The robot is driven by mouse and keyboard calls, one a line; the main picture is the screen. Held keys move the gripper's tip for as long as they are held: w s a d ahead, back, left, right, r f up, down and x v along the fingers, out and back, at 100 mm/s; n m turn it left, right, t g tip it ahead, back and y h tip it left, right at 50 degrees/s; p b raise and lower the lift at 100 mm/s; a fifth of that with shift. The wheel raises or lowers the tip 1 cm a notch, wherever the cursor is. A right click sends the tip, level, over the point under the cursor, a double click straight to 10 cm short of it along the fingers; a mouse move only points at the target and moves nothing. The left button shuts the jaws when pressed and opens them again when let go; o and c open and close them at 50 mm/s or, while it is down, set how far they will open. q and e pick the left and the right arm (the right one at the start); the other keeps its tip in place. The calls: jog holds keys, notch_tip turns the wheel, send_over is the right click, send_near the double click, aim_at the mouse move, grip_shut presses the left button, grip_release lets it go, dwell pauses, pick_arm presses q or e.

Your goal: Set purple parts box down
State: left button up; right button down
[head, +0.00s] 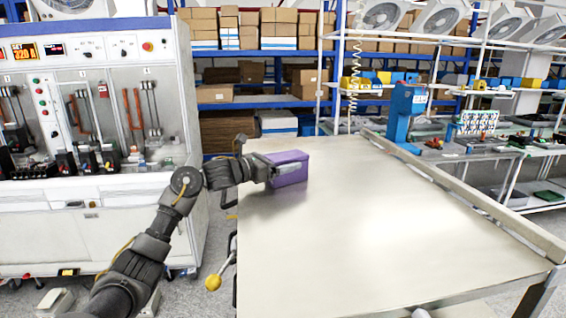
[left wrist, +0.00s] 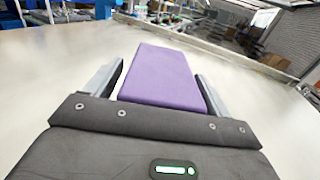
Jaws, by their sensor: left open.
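The purple parts box (head: 290,169) sits on the far left part of the metal table (head: 375,225), near its left edge. My left gripper (head: 284,171) reaches in from the left at the box. In the left wrist view the purple box (left wrist: 163,80) lies between the two fingers of the left gripper (left wrist: 160,85), with a visible gap on the finger sides. The left gripper is open around the box. The box's underside is hidden, but it appears to rest on the tabletop. My right gripper is not in view.
A test bench (head: 90,130) with breakers stands left of the table. A raised rail (head: 460,190) runs along the table's right side, with a blue device (head: 402,115) beyond its far end. Shelves with cardboard boxes (head: 280,30) stand behind. The table's middle and front are clear.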

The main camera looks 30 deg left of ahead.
pick_arm(q)
jog(key=b+v, duration=0.4)
jog(key=v, duration=0.6)
jog(key=shift+s+a+f+b, duration=0.1)
jog(key=shift+a+f+b, duration=0.05)
jog(key=shift+a+b, duration=0.15)
jog(key=shift+s+a+r, duration=0.2)
jog(key=shift+s+a, duration=0.05)
jog(key=shift+s, duration=0.5)
jog(key=shift+d, duration=0.1)
